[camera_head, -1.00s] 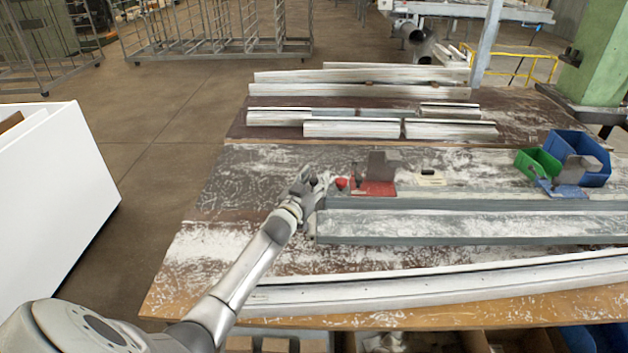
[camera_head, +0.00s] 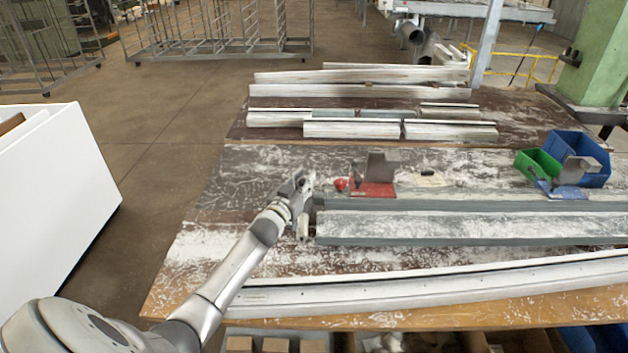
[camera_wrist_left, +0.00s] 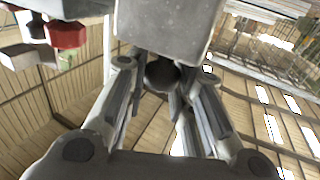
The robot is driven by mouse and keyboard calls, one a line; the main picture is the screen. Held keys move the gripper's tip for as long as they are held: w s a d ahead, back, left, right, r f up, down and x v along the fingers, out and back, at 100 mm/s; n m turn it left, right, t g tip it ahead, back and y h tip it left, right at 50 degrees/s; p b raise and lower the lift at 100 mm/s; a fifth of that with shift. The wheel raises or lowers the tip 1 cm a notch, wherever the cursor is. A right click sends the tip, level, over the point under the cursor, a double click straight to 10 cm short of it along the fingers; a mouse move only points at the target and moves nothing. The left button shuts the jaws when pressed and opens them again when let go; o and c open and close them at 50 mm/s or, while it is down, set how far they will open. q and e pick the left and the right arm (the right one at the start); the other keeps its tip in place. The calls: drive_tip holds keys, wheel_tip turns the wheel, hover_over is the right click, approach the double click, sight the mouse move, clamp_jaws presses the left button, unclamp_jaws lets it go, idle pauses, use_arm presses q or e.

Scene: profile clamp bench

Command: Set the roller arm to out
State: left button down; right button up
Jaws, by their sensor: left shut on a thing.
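My left gripper (camera_head: 304,192) is at the left end of the grey profile on the bench. In the left wrist view its two fingers (camera_wrist_left: 163,85) are shut around a dark round piece, which I take to be the end of the roller arm (camera_wrist_left: 162,73). A pale grey block (camera_wrist_left: 165,28) hides what is above that piece. In the head view a short light cylinder (camera_head: 304,228) shows just below the gripper; the hand hides most of the mechanism. A red knob (camera_head: 341,184) stands just right of the gripper and also shows in the left wrist view (camera_wrist_left: 66,34). My right gripper is out of view.
A red clamp base (camera_head: 372,189) with a grey block lies right of the knob. Long profiles (camera_head: 470,228) lie across the bench front, with more at the back. Green (camera_head: 538,163) and blue (camera_head: 590,150) bins stand at the right. The bench left of the gripper is clear.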

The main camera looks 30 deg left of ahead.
use_arm(q)
drive_tip(key=s+a, duration=0.6)
drive_tip(key=a, duration=0.4)
drive_tip(key=s+a, duration=0.6)
drive_tip(key=a, duration=0.4)
drive_tip(key=shift+s+a+b, duration=0.4)
drive_tip(key=c, duration=1.3)
unclamp_jaws()
drive_tip(key=s, duration=0.4)
drive_tip(key=s+d, duration=0.1)
drive_tip(key=s, duration=0.3)
drive_tip(key=s+d, duration=0.1)
drive_tip(key=s, duration=0.3)
